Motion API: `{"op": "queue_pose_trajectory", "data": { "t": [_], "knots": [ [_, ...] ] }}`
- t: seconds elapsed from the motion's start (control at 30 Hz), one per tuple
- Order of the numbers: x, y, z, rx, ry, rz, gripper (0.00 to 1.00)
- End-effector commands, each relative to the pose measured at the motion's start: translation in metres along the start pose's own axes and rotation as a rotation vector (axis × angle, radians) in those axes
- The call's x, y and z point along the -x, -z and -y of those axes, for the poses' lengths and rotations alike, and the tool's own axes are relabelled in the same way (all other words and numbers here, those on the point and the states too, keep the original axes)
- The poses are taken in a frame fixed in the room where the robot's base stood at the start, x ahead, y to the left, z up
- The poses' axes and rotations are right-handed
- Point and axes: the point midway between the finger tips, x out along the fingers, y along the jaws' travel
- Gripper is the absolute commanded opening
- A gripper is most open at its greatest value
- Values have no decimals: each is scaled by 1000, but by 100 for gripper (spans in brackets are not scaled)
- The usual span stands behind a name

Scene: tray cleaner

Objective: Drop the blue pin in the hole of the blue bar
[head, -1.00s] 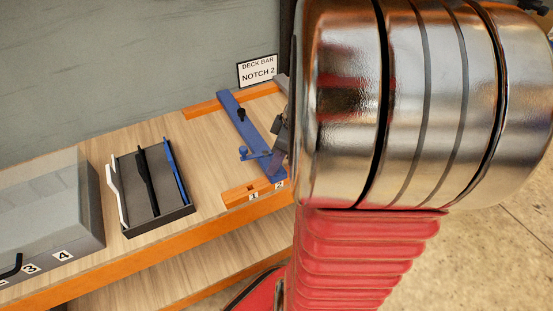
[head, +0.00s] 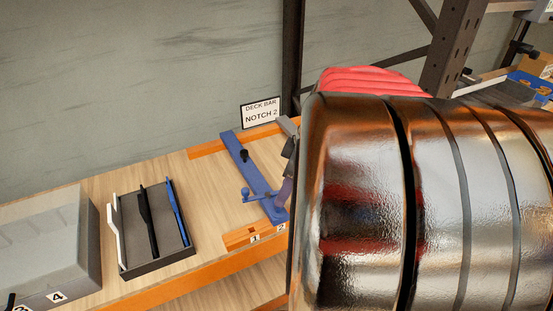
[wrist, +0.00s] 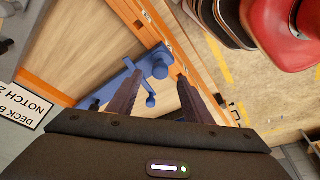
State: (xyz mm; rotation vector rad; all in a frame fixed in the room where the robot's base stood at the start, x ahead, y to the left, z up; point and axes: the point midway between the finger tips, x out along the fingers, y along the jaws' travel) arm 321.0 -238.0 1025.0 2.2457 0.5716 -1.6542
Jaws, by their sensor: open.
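The blue bar (head: 254,170) lies across the orange rails of the wooden bench, with a black knob (head: 244,155) on it. A small blue piece with a rounded end, apparently the blue pin (head: 246,193), shows at the bar's left side near its front end. In the wrist view, a thick round blue head (wrist: 160,66) and a thinner ball-ended blue piece (wrist: 150,101) show between the fingers. I cannot tell whether they are one part. My gripper (wrist: 156,77) is open over the bar's front part, with nothing clamped. The hole is not clearly visible.
A dark tray (head: 155,262) with white, black and blue strips stands left of the bar. A grey box (head: 45,240) is at the far left. A "DECK BAR NOTCH 2" sign (head: 261,114) stands behind. My arm hides the bench's right side.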

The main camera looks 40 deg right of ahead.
Motion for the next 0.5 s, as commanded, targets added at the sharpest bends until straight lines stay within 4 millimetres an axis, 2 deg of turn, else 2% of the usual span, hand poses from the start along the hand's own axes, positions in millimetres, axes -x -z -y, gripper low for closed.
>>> {"op": "queue_pose_trajectory", "data": {
  "t": [0.1,0.3,0.5],
  "knots": [
    [22,0,-1,0,-4,-1,46],
    [54,0,-1,0,-3,0,46],
    [70,0,0,0,-1,0,46]
  ]
}}
